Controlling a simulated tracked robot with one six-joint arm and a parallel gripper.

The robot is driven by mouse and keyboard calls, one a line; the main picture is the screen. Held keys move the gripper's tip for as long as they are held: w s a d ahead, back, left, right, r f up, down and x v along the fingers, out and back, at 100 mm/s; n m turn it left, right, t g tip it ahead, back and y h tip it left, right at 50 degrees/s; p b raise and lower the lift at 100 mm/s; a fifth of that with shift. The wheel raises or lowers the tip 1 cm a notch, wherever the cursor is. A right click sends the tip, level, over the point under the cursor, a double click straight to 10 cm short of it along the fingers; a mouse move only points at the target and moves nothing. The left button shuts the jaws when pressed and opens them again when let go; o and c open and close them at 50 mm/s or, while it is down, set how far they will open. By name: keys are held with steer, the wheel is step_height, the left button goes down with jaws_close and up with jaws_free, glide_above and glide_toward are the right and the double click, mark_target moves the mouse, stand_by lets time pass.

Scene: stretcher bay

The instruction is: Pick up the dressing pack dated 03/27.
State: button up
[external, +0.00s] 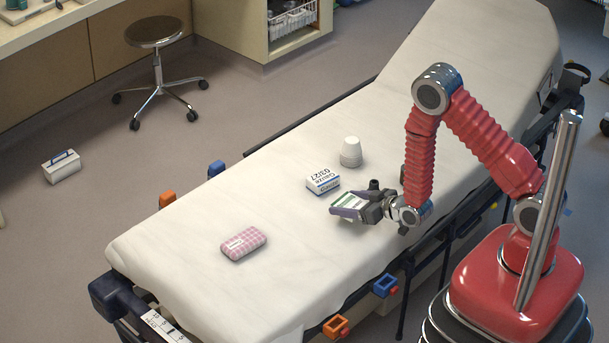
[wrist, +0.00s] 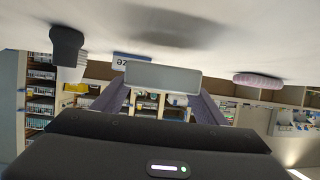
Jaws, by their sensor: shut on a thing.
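The dressing pack dated 03/27 (external: 322,182), a white box with blue trim and lettering reading "Gauze 03/27", rests on the stretcher's white sheet. My gripper (external: 348,206) is just in front of it and to its right, shut on another pack, a white and green one (external: 349,200). In the wrist view the held pack (wrist: 163,76) shows a plain grey-white face between my purple-grey fingers and appears clear of the sheet, above a shadow. It partly hides the dated pack (wrist: 125,61). No date is readable on the held pack.
A pink checked pack (external: 244,243) lies on the sheet to the left. A white stacked-cup shape (external: 350,152) stands behind the dated pack. The stretcher sheet (external: 190,230) is otherwise mostly bare. A small white box (external: 61,167) is on the floor at left.

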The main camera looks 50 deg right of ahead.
mark_target(348, 202)
steer(key=shift+r, duration=3.3)
